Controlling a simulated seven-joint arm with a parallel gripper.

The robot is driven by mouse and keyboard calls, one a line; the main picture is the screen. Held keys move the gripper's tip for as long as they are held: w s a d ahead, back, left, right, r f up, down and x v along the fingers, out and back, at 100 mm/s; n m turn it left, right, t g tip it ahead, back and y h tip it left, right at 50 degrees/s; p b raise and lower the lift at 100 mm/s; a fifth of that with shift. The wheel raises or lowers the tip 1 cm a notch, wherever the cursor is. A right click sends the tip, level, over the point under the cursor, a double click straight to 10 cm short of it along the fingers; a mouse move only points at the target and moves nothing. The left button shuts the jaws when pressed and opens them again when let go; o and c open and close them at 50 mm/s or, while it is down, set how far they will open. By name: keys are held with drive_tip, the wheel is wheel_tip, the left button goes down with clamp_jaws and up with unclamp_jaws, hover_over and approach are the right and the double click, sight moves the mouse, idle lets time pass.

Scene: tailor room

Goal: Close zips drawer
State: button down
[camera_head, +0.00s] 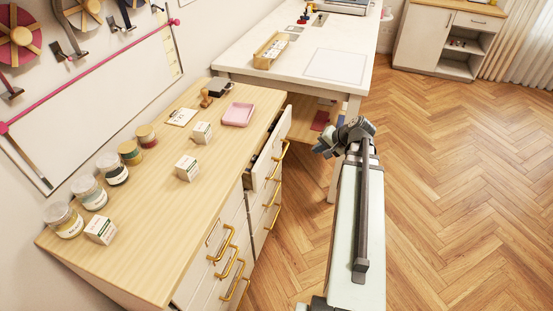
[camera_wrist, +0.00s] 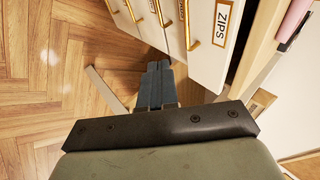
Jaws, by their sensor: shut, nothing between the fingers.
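The zips drawer (camera_head: 276,150) is the top drawer of the far column in the wooden-topped cabinet. It stands pulled out, with a gap behind its white front and a gold handle on it. In the wrist view its front carries a label reading ZIPS (camera_wrist: 222,22), at the upper right. My gripper (camera_head: 322,151) is to the right of the open drawer in the head view, apart from it. In the wrist view my gripper (camera_wrist: 157,78) has its dark fingers together and empty, below and left of the label. Most of the drawer's inside is hidden.
Other drawers with gold handles (camera_head: 229,252) are below and nearer. A white table (camera_head: 285,75) stands behind. The herringbone floor to the right is clear.

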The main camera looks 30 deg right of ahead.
sight(268, 154)
drive_tip(key=s+a+r+n+y, duration=0.1)
drive_tip(key=a+r+y, duration=0.15)
drive_tip(key=a, duration=0.25)
drive_tip(key=shift+g+y, duration=0.4)
drive_tip(key=shift+y, duration=0.05)
drive_tip(key=shift+w+a+r+x, duration=0.1)
drive_tip(key=shift+a+r+x, duration=0.2)
drive_tip(key=shift+x, duration=1.95)
drive_tip(key=shift+w+a+r+x, duration=0.1)
drive_tip(key=shift+a+r+x, duration=0.15)
drive_tip(key=shift+x, duration=1.95)
drive_tip(key=shift+a+r+x, duration=0.25)
drive_tip(key=shift+a+x, duration=0.05)
drive_tip(key=shift+x, duration=1.95)
drive_tip(key=shift+w+a, duration=1.7)
